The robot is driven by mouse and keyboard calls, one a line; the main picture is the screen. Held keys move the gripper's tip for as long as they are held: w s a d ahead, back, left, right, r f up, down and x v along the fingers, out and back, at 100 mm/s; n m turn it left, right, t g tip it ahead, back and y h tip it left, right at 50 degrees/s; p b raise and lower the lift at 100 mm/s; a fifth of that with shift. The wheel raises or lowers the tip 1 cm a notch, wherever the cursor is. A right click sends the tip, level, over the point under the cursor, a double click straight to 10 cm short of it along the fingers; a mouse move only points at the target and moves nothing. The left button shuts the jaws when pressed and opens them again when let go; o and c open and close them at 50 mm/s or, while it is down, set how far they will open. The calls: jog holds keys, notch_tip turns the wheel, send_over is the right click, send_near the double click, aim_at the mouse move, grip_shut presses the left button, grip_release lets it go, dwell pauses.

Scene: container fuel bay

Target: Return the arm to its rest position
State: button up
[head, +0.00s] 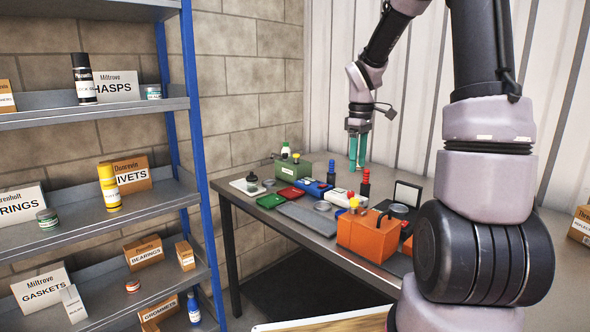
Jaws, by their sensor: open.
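My gripper (358,150) hangs at the end of my arm, fingers pointing down, above the back part of the workbench (232,196). Its two teal fingers are apart with nothing visible between them. The arm comes down from the top of the picture on the right and is bent at the wrist. Below the fingers stand a red-and-black bottle (365,186) and a blue-topped black bottle (331,174), both apart from the gripper as far as I can tell.
The bench holds an orange box (362,238), a green box (291,169), a blue case (314,188), a red tray (290,192) and a grey mat (306,217). A blue-framed shelf (200,150) with boxes and cans stands left. A corrugated wall (420,110) rises behind the arm.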

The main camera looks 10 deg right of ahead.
jog(key=s+a+r+m+t+y, duration=0.1)
jog(key=s+a+r+m+t, duration=0.2)
jog(key=s+r+m, duration=0.3)
jog(key=s+a+r+m+t+y, duration=0.1)
jog(key=s+a+r+m+t, duration=0.2)
jog(key=s+r+m, duration=0.4)
jog(key=s+r+t, duration=0.1)
jog(key=s+r, duration=0.1)
jog(key=s, duration=0.6)
jog(key=shift+a+r, duration=0.3)
jog(key=shift+a, duration=0.1)
jog(key=shift+o, duration=0.2)
jog(key=shift+w, duration=0.15)
dwell(0.5)
